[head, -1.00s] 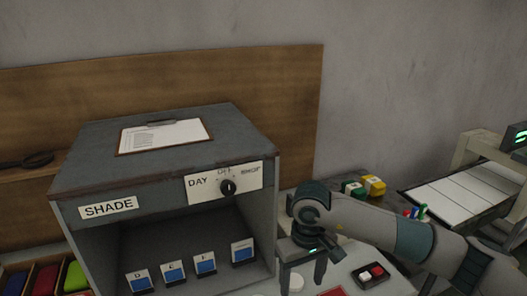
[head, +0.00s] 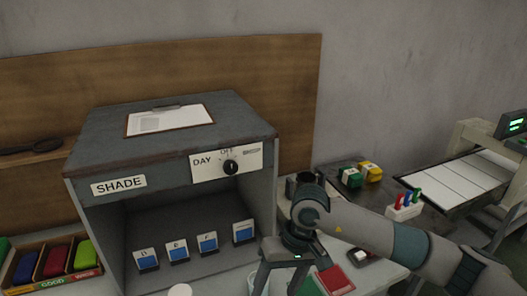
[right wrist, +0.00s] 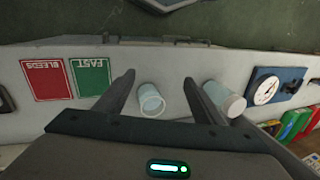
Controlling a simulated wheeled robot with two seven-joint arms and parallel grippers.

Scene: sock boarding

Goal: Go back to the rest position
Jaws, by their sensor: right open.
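My right gripper (head: 278,281) is over the bench, in front of the right side of the grey SHADE cabinet (head: 195,131). In the right wrist view its two fingers (right wrist: 158,84) are spread apart with nothing held between them. A pale cup (right wrist: 151,101) shows beyond the fingers and seems apart from them. A second pale cup (right wrist: 224,98) is partly hidden by the right finger. My left gripper is not in view.
The cabinet has a dial (head: 230,167) on its front and several blue-and-white cards inside. Red BLEEDS (right wrist: 47,80) and green FAST (right wrist: 90,77) cards lie on the bench. A white holder (head: 404,211) with coloured pegs and a conveyor (head: 455,184) are to the right.

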